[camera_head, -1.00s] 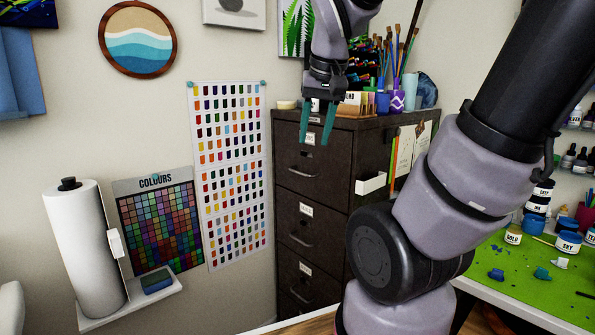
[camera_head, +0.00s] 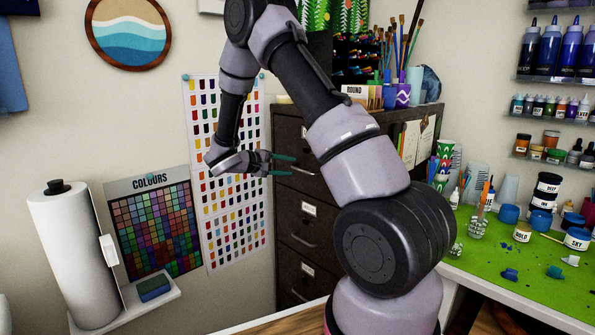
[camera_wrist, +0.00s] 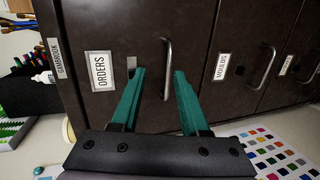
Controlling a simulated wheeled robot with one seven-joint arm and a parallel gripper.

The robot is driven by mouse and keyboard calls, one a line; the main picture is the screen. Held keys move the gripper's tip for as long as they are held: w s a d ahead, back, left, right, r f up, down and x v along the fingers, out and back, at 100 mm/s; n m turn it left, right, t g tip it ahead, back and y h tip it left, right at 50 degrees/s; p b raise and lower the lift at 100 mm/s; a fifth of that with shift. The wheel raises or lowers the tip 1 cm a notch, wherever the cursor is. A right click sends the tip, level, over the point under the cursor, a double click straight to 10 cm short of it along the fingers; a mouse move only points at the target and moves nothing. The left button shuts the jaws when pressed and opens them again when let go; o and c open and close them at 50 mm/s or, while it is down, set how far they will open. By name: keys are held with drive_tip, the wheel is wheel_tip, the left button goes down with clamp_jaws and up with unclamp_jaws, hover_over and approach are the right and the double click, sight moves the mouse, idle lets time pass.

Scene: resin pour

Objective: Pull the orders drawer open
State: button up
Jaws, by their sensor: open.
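The dark brown filing cabinet stands against the wall in the head view. Its top drawer (camera_head: 287,135) is flush with the cabinet front. In the wrist view, turned on its side, the orders drawer (camera_wrist: 105,25) bears an "ORDERS" label (camera_wrist: 101,70) and a metal bar handle (camera_wrist: 168,50). My gripper (camera_head: 291,166) is level with this drawer, pointing at its front. In the wrist view my gripper's teal fingers (camera_wrist: 159,74) are open, and the handle shows between them. I cannot tell how deep they reach around it. My arm partly hides the cabinet in the head view.
Lower drawers, one labelled "MOULDS" (camera_wrist: 222,65), are shut. Brushes in cups (camera_head: 403,95) stand on the cabinet top. A colour chart (camera_head: 205,125) and a paper-towel roll (camera_head: 70,250) are at left. A green-topped table (camera_head: 485,265) with pots is at right.

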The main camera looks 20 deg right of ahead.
sight(300, 170)
drive_tip(key=shift+n+t, duration=0.6)
drive_tip(key=shift+t, duration=0.2)
drive_tip(key=w+d+f, duration=0.1)
drive_tip(key=w+d, duration=0.1)
drive_tip(key=w+d+f, duration=0.2)
drive_tip(key=d, duration=0.1)
drive_tip(key=w+d+f, duration=0.2)
drive_tip(key=d, duration=0.1)
drive_tip(key=shift+w+d, duration=0.15)
drive_tip(key=shift+w, duration=0.15)
clamp_jaws()
idle(0.6)
